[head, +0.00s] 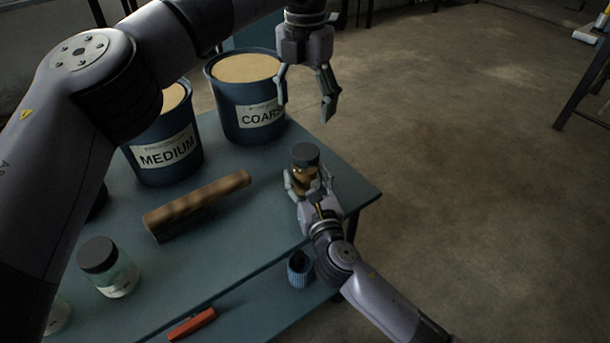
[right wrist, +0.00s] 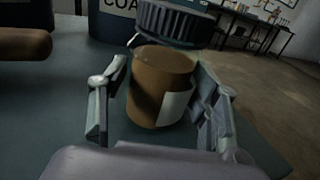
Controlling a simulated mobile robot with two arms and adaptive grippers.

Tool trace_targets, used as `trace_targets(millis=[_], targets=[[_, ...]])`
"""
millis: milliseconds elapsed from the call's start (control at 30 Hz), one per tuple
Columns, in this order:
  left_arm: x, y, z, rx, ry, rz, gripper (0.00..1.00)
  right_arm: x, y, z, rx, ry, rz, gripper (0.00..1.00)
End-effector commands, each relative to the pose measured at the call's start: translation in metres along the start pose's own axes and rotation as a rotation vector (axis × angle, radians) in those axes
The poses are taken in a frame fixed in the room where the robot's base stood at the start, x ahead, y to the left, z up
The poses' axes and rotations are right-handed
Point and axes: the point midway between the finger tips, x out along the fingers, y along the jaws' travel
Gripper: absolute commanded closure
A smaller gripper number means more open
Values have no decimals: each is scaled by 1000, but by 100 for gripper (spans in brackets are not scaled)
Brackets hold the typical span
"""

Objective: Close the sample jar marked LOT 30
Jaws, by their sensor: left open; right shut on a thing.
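A brown jar (head: 305,182) with a pale label is between the fingers of my right gripper (head: 308,180), near the table's right corner. The jar (right wrist: 160,88) also shows in the right wrist view, with a finger on each side. Its label's writing is not readable. A dark ribbed lid (head: 304,154) is at the jar's top; it also shows in the right wrist view (right wrist: 172,24). I cannot tell whether it is tight. My left gripper (head: 305,108) is open and empty, above the jar and apart from it.
Blue bins marked MEDIUM (head: 164,158) and COARSE (head: 247,121) stand at the back of the blue table (head: 235,232). A wood-handled brush (head: 195,203) and a clear, dark-lidded jar (head: 112,272) are left. A blue cup (head: 299,270) sits lower, past the front edge.

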Motion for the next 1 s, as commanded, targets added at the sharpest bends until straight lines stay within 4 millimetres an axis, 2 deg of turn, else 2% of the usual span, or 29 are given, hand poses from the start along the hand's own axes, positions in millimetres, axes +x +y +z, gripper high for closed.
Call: trace_targets(millis=[133, 367, 400, 733, 1000], targets=[[-8, 0, 0, 0, 0, 0, 28, 0, 0, 0, 0, 1, 0, 100], [-9, 0, 0, 1, 0, 0, 28, 0, 0, 0, 0, 1, 0, 100], [-9, 0, 0, 0, 0, 0, 28, 0, 0, 0, 0, 1, 0, 43], [-8, 0, 0, 0, 0, 0, 28, 0, 0, 0, 0, 0, 0, 21], [-8, 0, 0, 0, 0, 0, 28, 0, 0, 0, 0, 0, 0, 20]])
